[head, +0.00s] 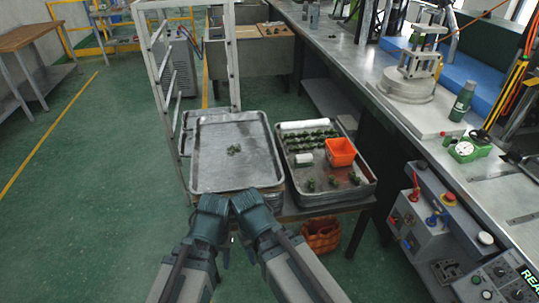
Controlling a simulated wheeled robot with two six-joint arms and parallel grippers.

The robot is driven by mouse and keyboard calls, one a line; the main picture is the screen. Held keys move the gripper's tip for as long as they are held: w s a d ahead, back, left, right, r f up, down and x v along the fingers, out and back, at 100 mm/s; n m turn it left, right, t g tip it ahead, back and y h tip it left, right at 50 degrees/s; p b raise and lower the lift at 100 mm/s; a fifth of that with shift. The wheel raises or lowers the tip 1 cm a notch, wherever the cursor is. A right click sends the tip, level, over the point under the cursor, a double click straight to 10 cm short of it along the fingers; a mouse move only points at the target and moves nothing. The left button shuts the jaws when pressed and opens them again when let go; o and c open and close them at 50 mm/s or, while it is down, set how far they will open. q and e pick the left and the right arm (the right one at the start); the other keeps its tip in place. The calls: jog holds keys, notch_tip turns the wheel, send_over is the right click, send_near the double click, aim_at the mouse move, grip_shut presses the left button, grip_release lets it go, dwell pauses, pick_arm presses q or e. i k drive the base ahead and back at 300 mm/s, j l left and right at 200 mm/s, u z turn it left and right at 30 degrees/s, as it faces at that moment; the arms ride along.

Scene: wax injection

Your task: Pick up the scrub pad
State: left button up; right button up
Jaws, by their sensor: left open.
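I cannot pick out a scrub pad for certain in the head view. A small clump of green pieces (234,150) lies on the left metal tray (215,178), which is otherwise bare. My left gripper (225,246) is low in the middle, in front of this tray's near edge. It is open, with nothing seen between its fingers, and is partly hidden by my arm links. My right arm comes in beside it from the lower right; its jaws cannot be made out.
The right tray (331,198) holds rows of green pieces, an orange bin (341,152) and a white roll (304,125). The workbench (350,62) runs along the right with a clamp (408,82) and green bottle (462,101).

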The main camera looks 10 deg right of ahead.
aim_at(305, 159)
jog(key=i+l+u, duration=0.2)
jog(key=l, duration=0.2)
jog(key=i+l+u, duration=0.2)
jog(key=l, duration=0.25)
jog(key=i+l+u, duration=0.25)
jog(key=l, duration=0.2)
jog(key=l+u, duration=0.2)
jog(key=l, duration=0.25)
jog(key=l+u, duration=0.2)
jog(key=l, duration=0.3)
jog(key=i, duration=0.05)
